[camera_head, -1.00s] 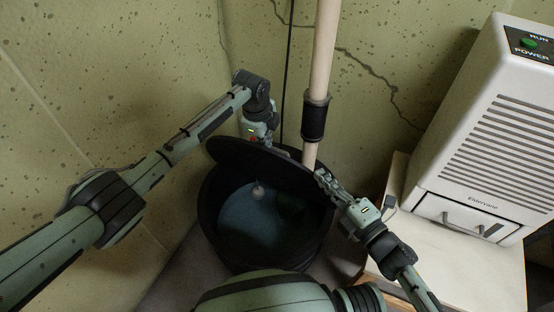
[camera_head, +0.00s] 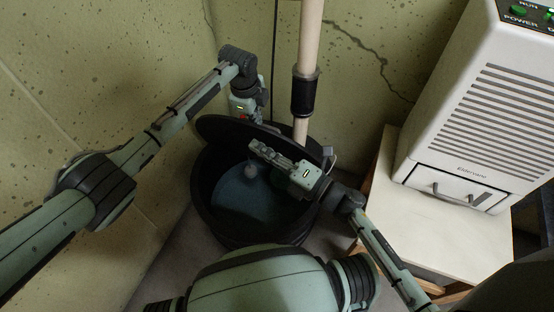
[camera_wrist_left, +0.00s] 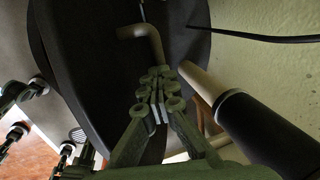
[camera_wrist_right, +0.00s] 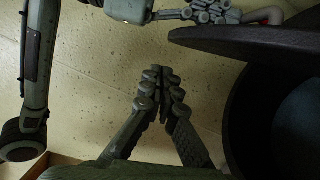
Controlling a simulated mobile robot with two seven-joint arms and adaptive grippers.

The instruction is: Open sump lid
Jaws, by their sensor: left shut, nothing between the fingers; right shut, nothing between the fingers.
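The dark round sump lid (camera_head: 220,125) stands tilted up at the back of the black sump basin (camera_head: 205,212), leaving the bluish inside visible from the front. The lid also shows edge-on in the right wrist view (camera_wrist_right: 255,42). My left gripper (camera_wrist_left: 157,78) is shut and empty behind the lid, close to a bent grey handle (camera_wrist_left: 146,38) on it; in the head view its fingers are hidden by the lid. My right gripper (camera_head: 256,150) is shut and empty, in front of the raised lid and above the basin opening. Whether it touches the lid I cannot tell.
A pale vertical pipe (camera_head: 311,35) with a black coupling (camera_head: 304,95) rises behind the basin. A white dehumidifier (camera_head: 480,120) stands on a pale stand (camera_head: 430,225) at the right. Cracked, spotted walls close in the corner.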

